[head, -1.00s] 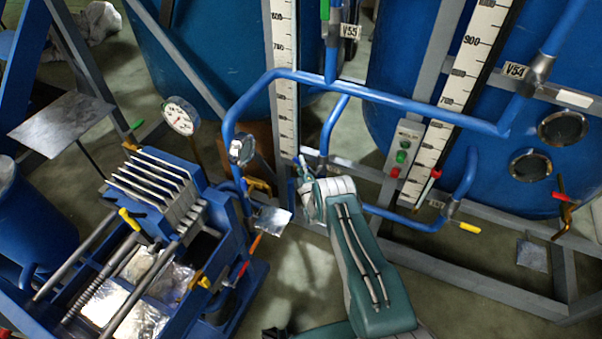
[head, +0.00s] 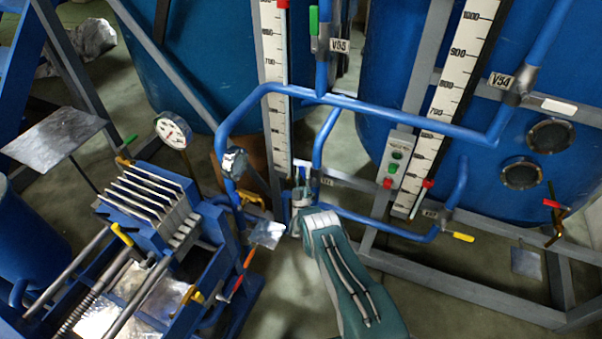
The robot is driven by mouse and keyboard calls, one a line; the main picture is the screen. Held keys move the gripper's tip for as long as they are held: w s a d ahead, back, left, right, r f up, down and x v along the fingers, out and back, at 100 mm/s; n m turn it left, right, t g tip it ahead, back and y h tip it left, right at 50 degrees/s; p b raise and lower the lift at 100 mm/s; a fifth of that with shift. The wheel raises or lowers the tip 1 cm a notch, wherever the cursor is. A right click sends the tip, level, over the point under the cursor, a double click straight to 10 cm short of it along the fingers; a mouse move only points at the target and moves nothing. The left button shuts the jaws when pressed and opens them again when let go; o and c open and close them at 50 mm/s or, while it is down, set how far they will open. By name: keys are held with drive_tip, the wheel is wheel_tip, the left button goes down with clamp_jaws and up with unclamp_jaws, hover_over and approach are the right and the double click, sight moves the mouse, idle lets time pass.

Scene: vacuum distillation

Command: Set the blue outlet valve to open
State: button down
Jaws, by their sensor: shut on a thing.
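My gripper (head: 302,188) is at the lower pipe joint in the middle of the head view, at the end of my green and white arm. It is small in the picture and its fingers are partly hidden by my wrist. It is shut on the blue outlet valve, whose handle is mostly covered, so its angle cannot be read. The valve sits where the blue vertical pipe (head: 320,150) comes down to the low blue pipe (head: 385,224), beside a small label plate.
A filter press (head: 150,195) with a gauge (head: 174,131) stands at left. Blue tanks (head: 480,150) and white level scales (head: 455,90) stand behind. A yellow-handled valve (head: 462,237) is to the right. Grey frame bars (head: 470,285) run low at right.

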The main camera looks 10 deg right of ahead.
drive_tip(key=shift+s+d+f+m+h, duration=0.2)
drive_tip(key=shift+f+m+h, duration=0.05)
drive_tip(key=shift+m+h, duration=0.15)
drive_tip(key=shift+c, duration=2.4)
unclamp_jaws()
drive_tip(key=shift+w+r, duration=0.1)
drive_tip(key=v, duration=1.2)
drive_tip(key=shift+a, duration=0.1)
